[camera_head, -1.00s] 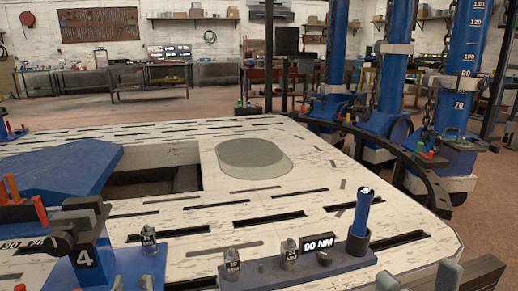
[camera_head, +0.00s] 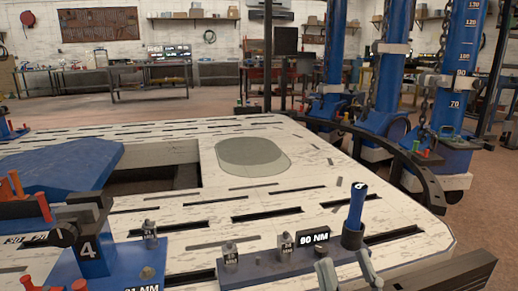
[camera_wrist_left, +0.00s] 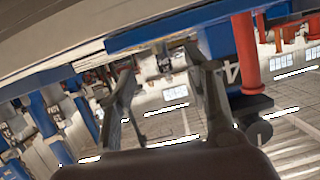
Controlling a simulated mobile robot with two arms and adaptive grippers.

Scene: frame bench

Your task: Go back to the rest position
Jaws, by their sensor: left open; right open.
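My right gripper (camera_head: 345,264) shows at the bottom edge of the head view, its two grey fingers apart with nothing between them. It is just in front of the blue tool rack (camera_head: 290,262), near the rack's right end. My left gripper (camera_wrist_left: 163,82) shows in the left wrist view with its fingers spread and nothing between them. I do not make it out in the head view. Blue and red fixture parts stand close behind it in the wrist view.
The rack holds an upright blue-handled tool (camera_head: 356,206) and a "90 NM" label (camera_head: 314,237). A blue fixture marked 4 (camera_head: 88,252) stands at the left. The slotted white bench (camera_head: 330,165) has clear room in its middle. Blue columns (camera_head: 455,85) with chains stand at the right.

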